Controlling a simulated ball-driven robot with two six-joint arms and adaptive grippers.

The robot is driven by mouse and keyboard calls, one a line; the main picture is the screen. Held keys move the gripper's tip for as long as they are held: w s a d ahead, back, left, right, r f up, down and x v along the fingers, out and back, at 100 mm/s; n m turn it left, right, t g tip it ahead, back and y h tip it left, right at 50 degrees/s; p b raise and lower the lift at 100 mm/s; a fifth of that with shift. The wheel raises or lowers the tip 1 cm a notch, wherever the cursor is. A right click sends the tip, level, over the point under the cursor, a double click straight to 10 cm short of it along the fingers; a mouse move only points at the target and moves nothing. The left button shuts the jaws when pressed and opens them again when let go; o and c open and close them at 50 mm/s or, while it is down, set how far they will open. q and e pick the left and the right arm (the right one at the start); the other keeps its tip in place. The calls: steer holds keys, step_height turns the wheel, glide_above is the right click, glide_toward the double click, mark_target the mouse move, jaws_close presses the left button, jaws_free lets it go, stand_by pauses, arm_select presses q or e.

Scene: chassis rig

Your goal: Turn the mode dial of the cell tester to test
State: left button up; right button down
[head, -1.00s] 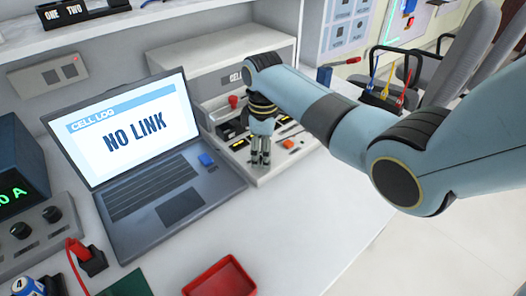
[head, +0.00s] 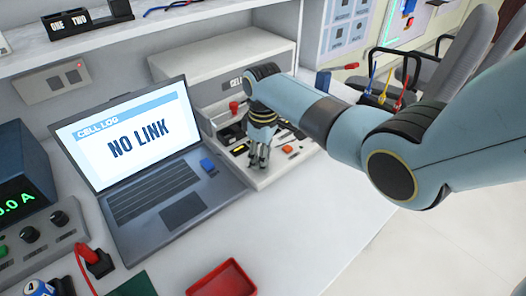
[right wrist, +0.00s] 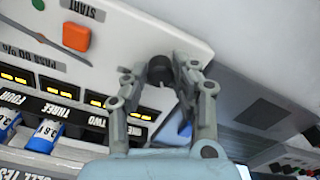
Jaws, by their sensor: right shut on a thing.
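The cell tester (head: 265,180) is a pale unit with a sloped panel at the back of the bench, right of the laptop. Its mode dial (right wrist: 159,68) is a dark round knob near the panel's edge in the right wrist view. My right gripper (right wrist: 170,72) has its two fingers around the dial and is shut on it; in the head view the gripper (head: 258,160) reaches down onto the tester's near left part. The fingers hide part of the dial, and I cannot read its setting or marks. My left gripper is not in view.
The tester also carries an orange start button (right wrist: 76,36), a needle gauge and blue cells (right wrist: 45,132). The laptop (head: 150,165) reads NO LINK and stands close left of the gripper. A red tray (head: 222,280) lies in front. The bench between tray and tester is clear.

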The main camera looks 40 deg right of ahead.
steer(key=m+p, duration=0.2)
steer(key=m, duration=0.1)
steer(key=shift+r+m, duration=0.15)
steer(key=shift+m, duration=0.15)
steer(key=shift+m+p, duration=1.05)
steer(key=shift+m, duration=0.65)
steer(key=c, duration=1.1)
jaws_free()
steer(key=shift+o, duration=0.2)
step_height(320, 180, up, 12)
